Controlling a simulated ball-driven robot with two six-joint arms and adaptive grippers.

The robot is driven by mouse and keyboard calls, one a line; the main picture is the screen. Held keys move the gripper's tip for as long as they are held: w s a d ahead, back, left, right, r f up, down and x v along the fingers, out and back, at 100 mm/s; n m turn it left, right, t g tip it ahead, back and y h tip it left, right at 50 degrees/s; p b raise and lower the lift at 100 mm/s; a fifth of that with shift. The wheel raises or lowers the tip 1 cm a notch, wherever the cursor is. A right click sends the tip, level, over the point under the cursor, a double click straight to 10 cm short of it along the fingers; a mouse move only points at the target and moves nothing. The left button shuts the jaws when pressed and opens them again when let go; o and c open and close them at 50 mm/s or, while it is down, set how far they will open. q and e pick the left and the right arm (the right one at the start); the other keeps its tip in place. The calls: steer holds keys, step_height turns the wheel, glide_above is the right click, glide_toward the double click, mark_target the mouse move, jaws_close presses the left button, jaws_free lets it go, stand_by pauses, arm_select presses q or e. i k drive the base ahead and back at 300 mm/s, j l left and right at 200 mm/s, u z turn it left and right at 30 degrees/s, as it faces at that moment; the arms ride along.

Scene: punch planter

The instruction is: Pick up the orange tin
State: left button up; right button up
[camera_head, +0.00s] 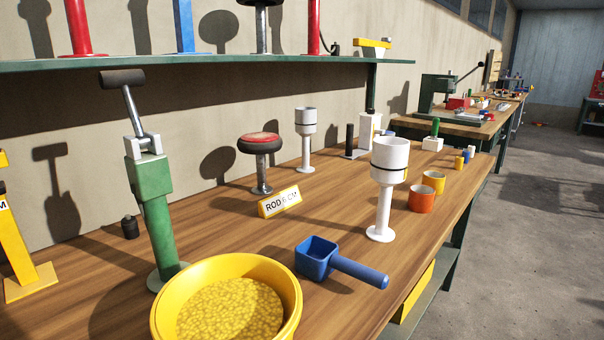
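The orange tin (422,199) is a small open-topped cylinder standing upright on the wooden bench, near its right edge. A yellow cup (434,183) stands just behind it and to the right. A white cup on a stem (384,200) stands close to its left. Neither of my grippers shows in the head view, so I cannot see what they hold.
A blue scoop (318,257) and a yellow bowl of yellow grains (290,308) lie in the foreground. A green lever press (153,190) stands left. A "ROD 6 CM" sign (279,202) sits mid-bench. A shelf (200,61) hangs above. Floor at right is open.

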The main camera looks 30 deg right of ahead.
mark_target(421, 198)
steer(key=k+l+z, duration=0.1)
steer(key=z, duration=0.3)
steer(key=k+l+z, duration=0.15)
steer(key=z, duration=0.3)
steer(key=k+l+z, duration=0.1)
steer(key=l+z, duration=0.15)
steer(key=z, duration=0.15)
